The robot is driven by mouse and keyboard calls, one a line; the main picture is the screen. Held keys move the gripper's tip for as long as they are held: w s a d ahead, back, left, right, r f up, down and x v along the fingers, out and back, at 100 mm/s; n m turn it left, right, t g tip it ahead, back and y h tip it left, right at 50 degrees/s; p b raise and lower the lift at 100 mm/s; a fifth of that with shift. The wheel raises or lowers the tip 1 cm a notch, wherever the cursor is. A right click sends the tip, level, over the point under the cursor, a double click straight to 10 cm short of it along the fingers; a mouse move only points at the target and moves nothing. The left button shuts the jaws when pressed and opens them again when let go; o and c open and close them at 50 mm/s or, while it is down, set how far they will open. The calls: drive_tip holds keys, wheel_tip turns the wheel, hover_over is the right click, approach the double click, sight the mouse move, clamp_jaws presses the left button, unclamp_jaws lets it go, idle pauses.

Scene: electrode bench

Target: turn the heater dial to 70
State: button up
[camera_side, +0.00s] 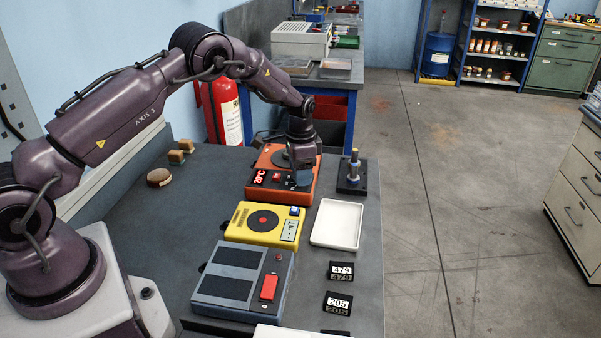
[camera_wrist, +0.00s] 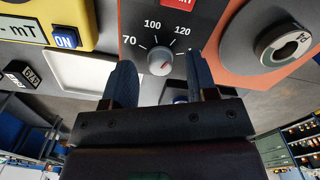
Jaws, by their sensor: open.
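The orange heater (camera_side: 270,186) stands on the bench with a lit red 20°C display. Its small grey dial (camera_wrist: 160,62) shows in the wrist view on a dark panel, with the marks 70, 100 and 120 around it. The dial has a short red line, but I cannot tell surely which mark it points at. My gripper (camera_wrist: 161,66) is open, with one finger on each side of the dial; contact is not clear. In the side view my gripper (camera_side: 303,166) is over the heater's front right part and hides the dial.
A yellow meter (camera_side: 236,229), a white tray (camera_side: 338,223) and a black stand with a post (camera_side: 352,178) are close to the heater. A grey-blue box (camera_side: 232,291) with a red switch is nearer. A round plate (camera_wrist: 283,45) lies right of the dial in the wrist view.

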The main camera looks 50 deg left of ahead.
drive_tip(key=shift+f, duration=0.4)
drive_tip(key=c, duration=0.9)
